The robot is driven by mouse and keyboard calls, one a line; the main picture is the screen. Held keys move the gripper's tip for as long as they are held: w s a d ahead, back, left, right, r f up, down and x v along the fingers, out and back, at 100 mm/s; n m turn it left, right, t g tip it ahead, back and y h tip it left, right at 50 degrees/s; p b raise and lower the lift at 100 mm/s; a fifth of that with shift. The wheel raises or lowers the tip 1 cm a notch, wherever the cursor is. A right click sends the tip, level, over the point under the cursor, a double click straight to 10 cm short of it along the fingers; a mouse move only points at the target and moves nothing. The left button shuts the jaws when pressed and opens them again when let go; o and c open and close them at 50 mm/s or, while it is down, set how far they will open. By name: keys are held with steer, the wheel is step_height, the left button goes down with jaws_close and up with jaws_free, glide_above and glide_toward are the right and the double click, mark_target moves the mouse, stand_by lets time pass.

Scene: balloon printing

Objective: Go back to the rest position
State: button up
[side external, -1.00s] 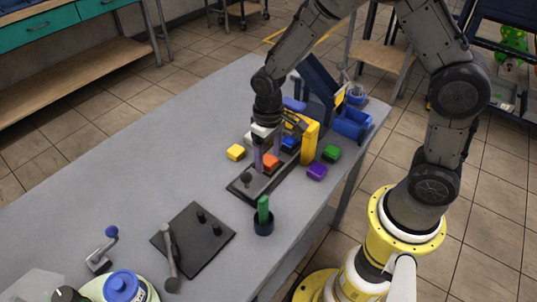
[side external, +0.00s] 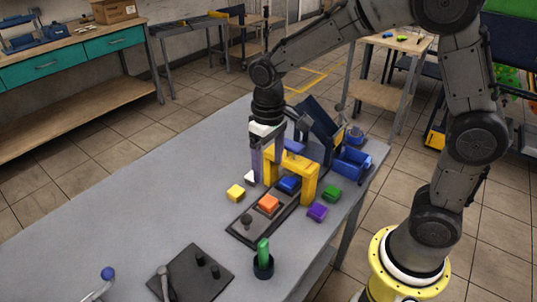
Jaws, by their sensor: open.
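My gripper (side external: 263,160) hangs down, open and empty, above the table's middle. Its fingers are just left of the yellow arch (side external: 305,172) and behind the orange block (side external: 268,203). The orange block and a blue block (side external: 289,184) lie on a dark base plate (side external: 240,228) that runs under the arch. A yellow block (side external: 235,192) lies on the table to the left of the plate. A purple block (side external: 317,212) and a green block (side external: 332,192) lie to the right. A white piece (side external: 250,177) shows beside the fingers, partly hidden.
A black cup (side external: 263,268) with a green item stands near the front edge. A black plate with posts (side external: 205,280) lies at the front left. A dark blue panel (side external: 320,118) and a blue bin (side external: 352,163) stand at the back right. The left of the grey table (side external: 120,210) is clear.

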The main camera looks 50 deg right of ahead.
steer(key=s+d+r+t, duration=0.35)
steer(key=s+r, duration=0.45)
steer(key=r, duration=0.4)
steer(key=s+d+f+t, duration=0.1)
steer(key=s+f+t, duration=0.1)
steer(key=s, duration=0.8)
steer(key=shift+s+f, duration=0.15)
steer(key=shift+s, duration=0.15)
